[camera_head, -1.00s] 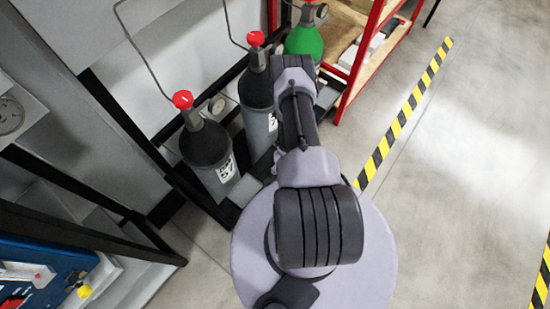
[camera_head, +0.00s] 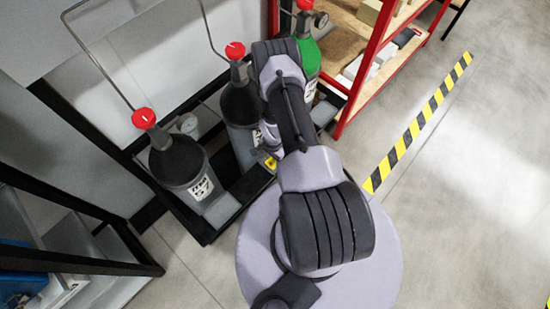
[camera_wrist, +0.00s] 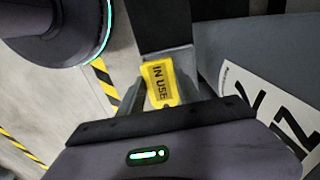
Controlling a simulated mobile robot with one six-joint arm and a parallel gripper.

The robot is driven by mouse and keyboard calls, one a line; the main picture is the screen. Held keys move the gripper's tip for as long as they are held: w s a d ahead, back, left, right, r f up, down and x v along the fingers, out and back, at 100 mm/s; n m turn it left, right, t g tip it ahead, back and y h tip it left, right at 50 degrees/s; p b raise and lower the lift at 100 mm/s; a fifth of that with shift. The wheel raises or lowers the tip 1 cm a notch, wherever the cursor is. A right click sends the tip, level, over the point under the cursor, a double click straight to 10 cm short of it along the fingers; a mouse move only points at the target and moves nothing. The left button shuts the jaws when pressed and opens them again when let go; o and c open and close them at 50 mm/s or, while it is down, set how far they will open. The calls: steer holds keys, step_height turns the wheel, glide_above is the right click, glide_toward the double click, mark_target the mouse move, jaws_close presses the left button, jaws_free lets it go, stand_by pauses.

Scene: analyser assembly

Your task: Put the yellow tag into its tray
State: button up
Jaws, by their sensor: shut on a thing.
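The yellow tag (camera_wrist: 161,84), lettered "IN USE", sits between the fingers of my gripper (camera_wrist: 160,90) in the wrist view. My gripper is shut on it. In the head view a small yellow patch of the tag (camera_head: 270,163) shows beside my arm, close to the middle grey gas cylinder (camera_head: 240,107). The gripper itself is mostly hidden there behind my arm. I cannot pick out the tag's tray with certainty in either view.
Another grey cylinder (camera_head: 184,167) and a green cylinder (camera_head: 308,62) stand in the black-framed rack (camera_head: 203,232). A red-framed shelf (camera_head: 361,62) is at the upper right. Open floor (camera_head: 475,190) with a yellow-black stripe (camera_head: 420,122) lies right.

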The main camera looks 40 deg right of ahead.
steer(key=shift+w+d+f+b, duration=0.3)
steer(key=shift+w+d+b, duration=0.05)
steer(key=shift+w+d, duration=0.25)
steer(key=shift+w+d+f+b, duration=0.25)
steer(key=shift+w+d+b, duration=0.05)
steer(key=shift+w+d, duration=0.25)
step_height(320, 180, down, 3)
steer(key=shift+s+b, duration=0.1)
steer(key=shift+b, duration=0.6)
steer(key=shift+r, duration=0.2)
steer(key=shift+f, duration=0.1)
steer(key=o, duration=1.1)
steer(key=shift+c, duration=0.2)
step_height(320, 180, up, 12)
steer(key=p, duration=0.5)
